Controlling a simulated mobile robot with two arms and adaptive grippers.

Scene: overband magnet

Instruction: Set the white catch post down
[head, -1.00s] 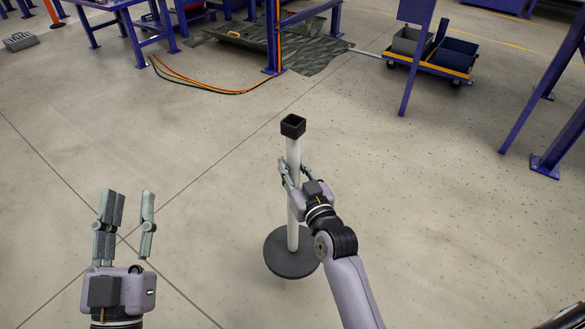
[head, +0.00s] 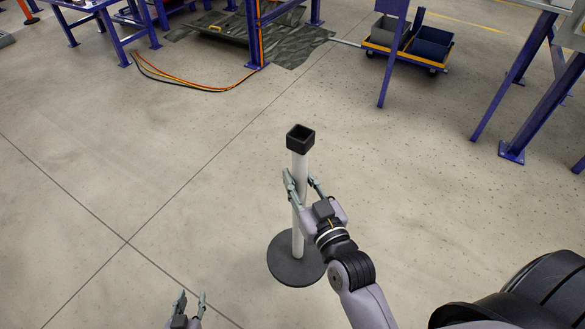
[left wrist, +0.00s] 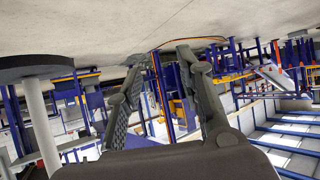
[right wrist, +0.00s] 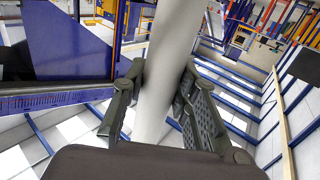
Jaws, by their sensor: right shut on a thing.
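The white catch post (head: 298,218) stands upright in the head view, with a black square cup (head: 300,138) on top and a round dark base (head: 296,262) at the bottom. I cannot tell whether the base touches the floor. My right gripper (head: 303,186) is shut on the post's shaft at about mid-height. In the right wrist view the white shaft (right wrist: 162,75) runs between both fingers. My left gripper (head: 188,298) is low in the head view, apart from the post, open and empty. The left wrist view shows its spread fingers (left wrist: 160,75), with the post's dark base (left wrist: 35,67) at upper left.
Bare concrete floor (head: 130,170) surrounds the post. Orange and black cables (head: 190,85) lie at the back left.

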